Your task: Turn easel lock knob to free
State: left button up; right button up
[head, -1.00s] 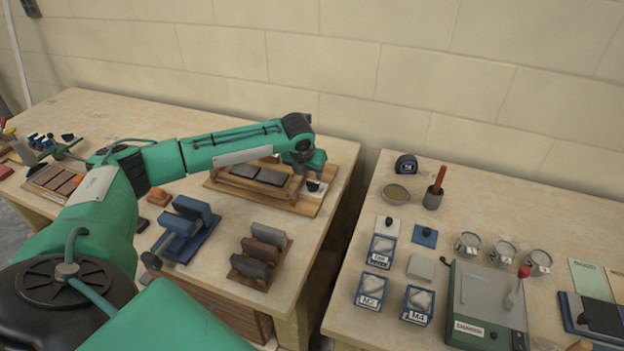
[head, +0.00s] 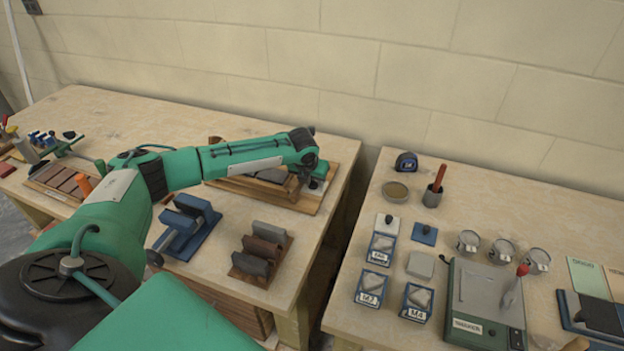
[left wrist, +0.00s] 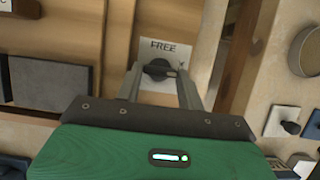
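The lock knob (left wrist: 158,69) is dark and round, on a pale plate (left wrist: 155,48) marked FREE at its top. A pale mark on the knob points right in the left wrist view; other lettering on the plate is partly hidden. The wooden easel (head: 240,184) on the left bench holds dark slabs and bears the plate at its right end. My left gripper (left wrist: 161,72) has its fingers on both sides of the knob, with small gaps seeming to show. In the head view the left gripper (head: 314,178) is over the plate. My right gripper is not in view.
A blue stand (head: 188,228) and a rack of several blocks (head: 262,255) stand in front of the easel. A gap separates the left bench from the right bench, which holds a tape measure (head: 406,162), a round dish (head: 395,190) and labelled blue boxes (head: 372,288).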

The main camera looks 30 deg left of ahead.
pick_arm(q)
jog(key=shift+r, duration=0.1)
